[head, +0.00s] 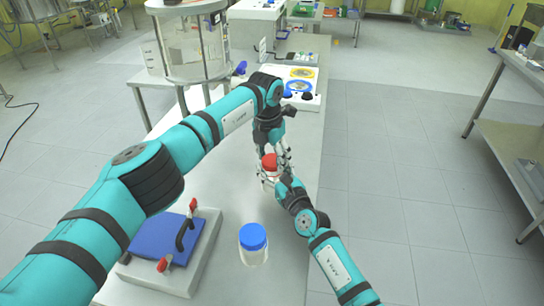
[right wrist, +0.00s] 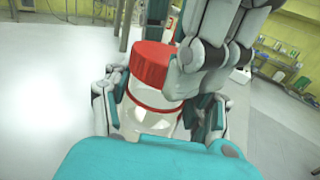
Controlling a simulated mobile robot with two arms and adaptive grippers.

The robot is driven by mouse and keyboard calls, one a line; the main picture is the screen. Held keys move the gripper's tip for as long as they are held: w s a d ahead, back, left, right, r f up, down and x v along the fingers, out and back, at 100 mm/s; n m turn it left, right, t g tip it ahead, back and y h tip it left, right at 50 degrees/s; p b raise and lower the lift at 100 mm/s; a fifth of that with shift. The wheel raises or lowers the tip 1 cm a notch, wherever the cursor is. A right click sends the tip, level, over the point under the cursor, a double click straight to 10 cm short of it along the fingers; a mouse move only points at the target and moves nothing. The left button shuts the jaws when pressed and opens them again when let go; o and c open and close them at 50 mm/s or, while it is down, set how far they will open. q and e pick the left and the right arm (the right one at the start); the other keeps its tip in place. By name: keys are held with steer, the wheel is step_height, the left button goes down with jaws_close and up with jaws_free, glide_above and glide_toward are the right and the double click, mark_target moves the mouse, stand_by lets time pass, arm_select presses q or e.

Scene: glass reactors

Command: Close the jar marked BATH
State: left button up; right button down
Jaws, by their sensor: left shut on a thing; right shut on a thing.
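A clear jar with a red lid is held above the bench; the jar body (right wrist: 150,122) shows in the right wrist view. My right gripper (head: 278,178) is shut on the jar body, with fingers on both sides of it. My left gripper (head: 270,150) comes down from above and is shut on the red lid (head: 269,163), which also shows in the right wrist view (right wrist: 150,65). A red ring (right wrist: 155,108) circles the jar below the lid, with a clear band between. I cannot tell whether the lid is seated. No BATH marking is readable.
A blue-lidded jar (head: 253,246) stands on the grey bench (head: 225,150). A blue pad with red-tipped handles (head: 160,240) lies at the left. A white unit with round plates (head: 300,85) and a glass vessel (head: 192,45) stand behind. Open floor lies to the right.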

arm_select(q)
steer(key=shift+a+f, duration=0.1)
steer(key=shift+f, duration=0.25)
steer(key=shift+s+f, duration=0.1)
steer(key=shift+f, duration=0.15)
steer(key=shift+a+f, duration=0.1)
steer(key=shift+f, duration=0.4)
steer(key=shift+c, duration=1.3)
steer(key=shift+a, duration=0.1)
steer(key=shift+a+r+n+t+h, duration=0.2)
steer(key=shift+r+n+t+h, duration=0.15)
steer(key=shift+h, duration=0.25)
steer(key=shift+d+r, duration=0.1)
steer(key=shift+r, duration=0.1)
steer(key=shift+d+r, duration=0.1)
steer(key=shift+d, duration=0.05)
